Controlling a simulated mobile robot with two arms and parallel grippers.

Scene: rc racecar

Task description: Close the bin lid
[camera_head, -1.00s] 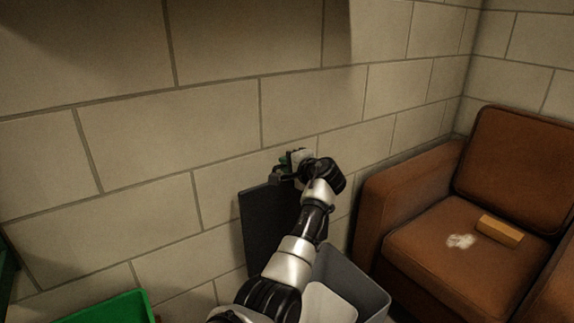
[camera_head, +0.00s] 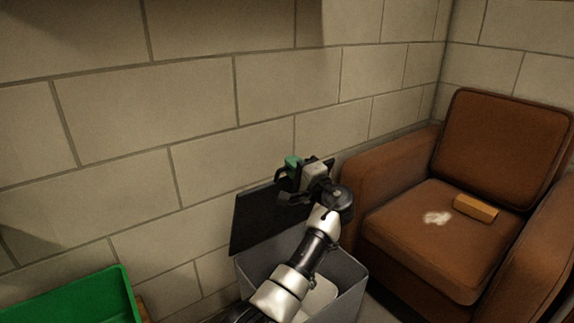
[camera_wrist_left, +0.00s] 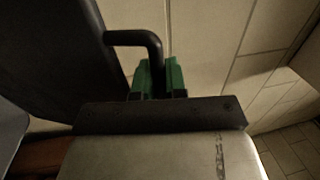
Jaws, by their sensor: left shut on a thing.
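The bin (camera_head: 347,290) is a grey open box near the bottom middle of the head view, partly hidden by my left arm. Its dark lid (camera_head: 258,222) stands raised and tilted at the bin's back, on the wall side. In the left wrist view the lid (camera_wrist_left: 62,55) fills the upper left, and its black bent handle (camera_wrist_left: 133,38) runs to my fingers. My left gripper (camera_head: 291,170), with green fingertips, is at the lid's upper edge and is shut on the handle. It also shows in the left wrist view (camera_wrist_left: 158,75). My right gripper is out of view.
A brown armchair (camera_head: 480,140) with a yellow-orange block (camera_head: 476,208) and a white patch (camera_head: 437,217) on its seat stands close to the bin's right. A green bin (camera_head: 75,303) is at lower left. A block wall (camera_head: 200,110) runs behind.

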